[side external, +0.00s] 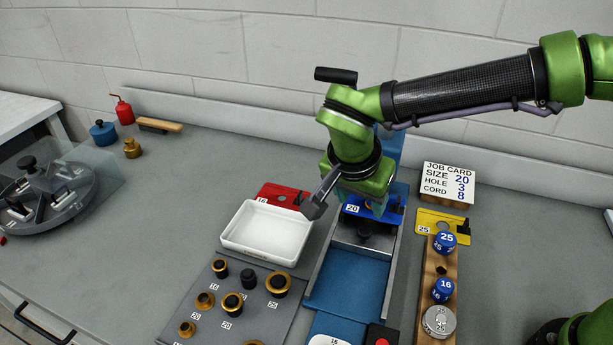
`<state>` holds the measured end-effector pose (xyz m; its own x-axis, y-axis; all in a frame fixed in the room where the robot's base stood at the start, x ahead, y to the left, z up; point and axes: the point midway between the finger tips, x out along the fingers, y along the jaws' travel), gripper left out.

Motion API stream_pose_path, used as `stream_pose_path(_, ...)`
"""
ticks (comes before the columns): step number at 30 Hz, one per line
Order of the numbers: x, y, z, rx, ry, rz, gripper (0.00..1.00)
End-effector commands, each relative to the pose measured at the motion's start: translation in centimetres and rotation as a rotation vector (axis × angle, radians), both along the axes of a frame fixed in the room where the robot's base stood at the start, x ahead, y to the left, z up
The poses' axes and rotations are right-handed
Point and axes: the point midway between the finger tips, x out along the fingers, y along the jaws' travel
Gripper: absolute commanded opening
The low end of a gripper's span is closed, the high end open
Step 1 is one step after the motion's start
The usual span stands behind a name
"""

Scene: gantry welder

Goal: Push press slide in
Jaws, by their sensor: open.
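The blue press (393,150) stands at the centre back, mostly hidden behind my arm. Its grey slide (345,232) lies between the metal side rails, toward the back, with a dark knob at its front. A blue plate marked 20 (395,217) sits at the slide, below my gripper. The blue bed (348,283) in front of the slide is bare. My gripper (330,203) hangs over the left side of the slide and plate. It is open, with one dark finger pointing down-left; the other finger is hidden. I cannot tell whether it touches anything.
A white tray (233,243) and a red plate marked 16 (278,194) are left of the press. A grey rack (262,315) holds several ringed parts. On the right are a yellow plate (432,216), a wooden rack (430,268) with blue pieces, and a job card (447,183).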

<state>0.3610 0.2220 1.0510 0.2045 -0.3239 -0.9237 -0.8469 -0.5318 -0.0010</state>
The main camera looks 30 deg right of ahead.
Motion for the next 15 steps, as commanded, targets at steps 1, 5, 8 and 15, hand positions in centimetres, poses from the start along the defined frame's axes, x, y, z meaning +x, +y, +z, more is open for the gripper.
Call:
stream_pose_path(1, -0.1, 0.4, 1.1, 0.003, -0.004, 0.001, 0.57)
stream_pose_path(5, -0.6, 1.1, 3.1, 0.001, -0.003, 0.002, 0.57)
stream_pose_path(8, -0.8, 1.5, 4.1, 0.0, -0.002, 0.001, 0.57)
stream_pose_path(15, -1.0, 1.7, 4.8, -0.001, -0.001, 0.0, 0.57)
